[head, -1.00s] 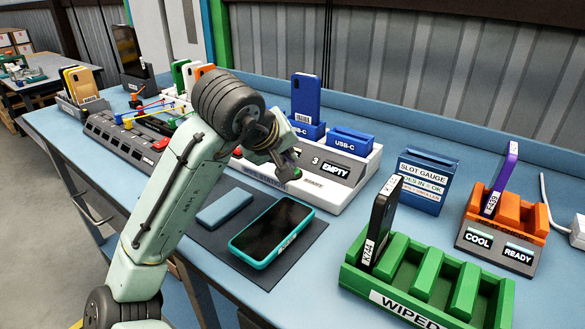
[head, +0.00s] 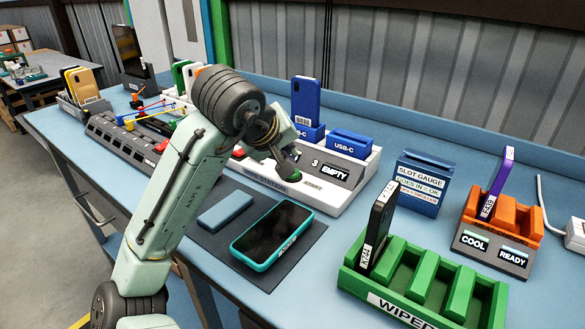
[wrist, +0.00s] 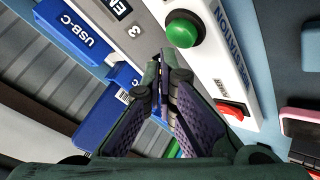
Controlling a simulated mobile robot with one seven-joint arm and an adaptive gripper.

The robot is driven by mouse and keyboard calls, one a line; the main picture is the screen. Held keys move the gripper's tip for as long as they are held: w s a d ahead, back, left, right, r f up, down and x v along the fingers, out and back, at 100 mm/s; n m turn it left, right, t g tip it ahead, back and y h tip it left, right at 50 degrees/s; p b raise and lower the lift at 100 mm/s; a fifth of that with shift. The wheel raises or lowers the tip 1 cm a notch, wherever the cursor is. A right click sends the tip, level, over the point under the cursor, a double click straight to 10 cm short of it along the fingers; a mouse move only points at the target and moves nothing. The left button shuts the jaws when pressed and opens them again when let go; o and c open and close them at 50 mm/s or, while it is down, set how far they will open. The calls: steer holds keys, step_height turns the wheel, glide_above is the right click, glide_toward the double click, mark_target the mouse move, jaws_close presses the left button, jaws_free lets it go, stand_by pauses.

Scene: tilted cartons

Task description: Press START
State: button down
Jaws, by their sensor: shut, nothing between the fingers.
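The white wipe station (head: 330,197) stands on the blue bench, with a small START label (head: 313,185) on its front ledge. A round green button (wrist: 184,28) shows on the station in the wrist view, just beyond my fingertips. It also shows in the head view (head: 292,178), partly hidden by my gripper. My gripper (wrist: 172,62) is shut and empty, its tips close to the button. I cannot tell whether they touch it. The station's display (head: 335,172) reads "3 EMPTY".
A teal-cased phone (head: 272,235) and a blue-grey block (head: 225,211) lie on a dark mat in front of the station. A blue phone (head: 306,102) stands in a USB-C dock. A green WIPED rack (head: 425,290) and an orange rack (head: 495,222) stand to the right.

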step_height(320, 180, up, 5)
steer(key=p, duration=0.4)
steer(key=shift+r+p, duration=0.1)
steer(key=shift+p, duration=0.3)
